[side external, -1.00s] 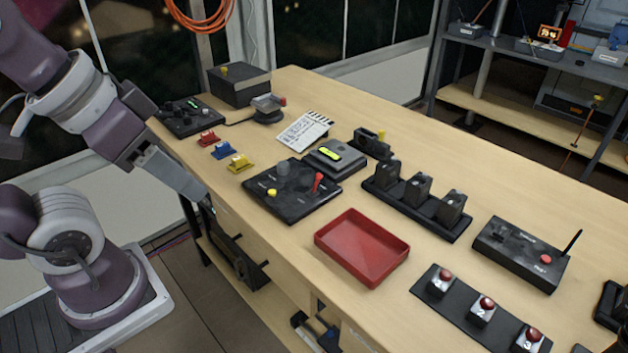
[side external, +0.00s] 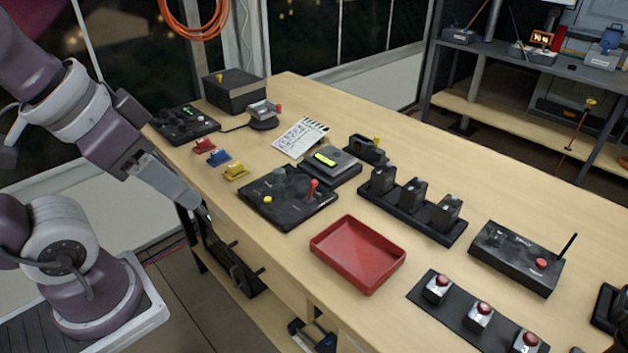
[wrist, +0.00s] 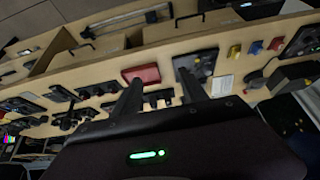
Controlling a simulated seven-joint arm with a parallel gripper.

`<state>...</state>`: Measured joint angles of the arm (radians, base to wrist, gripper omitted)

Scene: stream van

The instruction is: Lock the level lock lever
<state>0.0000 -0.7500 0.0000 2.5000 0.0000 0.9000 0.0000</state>
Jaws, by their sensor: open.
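A black control panel (side external: 288,207) lies near the front edge of the table, with a red lever (side external: 313,188), a yellow knob (side external: 268,199) and a dark round knob. Just behind it is a grey box with a yellow-green bubble level (side external: 325,160). A dark fixture with a yellow knob (side external: 376,142) stands behind that box. I cannot tell which lever is the level lock. My gripper (side external: 207,213) is at the table's front left edge, apart from the panel. In the wrist view its two fingers (wrist: 160,77) are spread and empty. The panel (wrist: 200,64) shows beyond them.
A red tray (side external: 357,280) sits right of the panel. Red, blue and yellow small pieces (side external: 219,158) lie to its left. A black rack (side external: 412,212) and a row of red buttons (side external: 470,315) are further right. Dark handles jut from the table's front.

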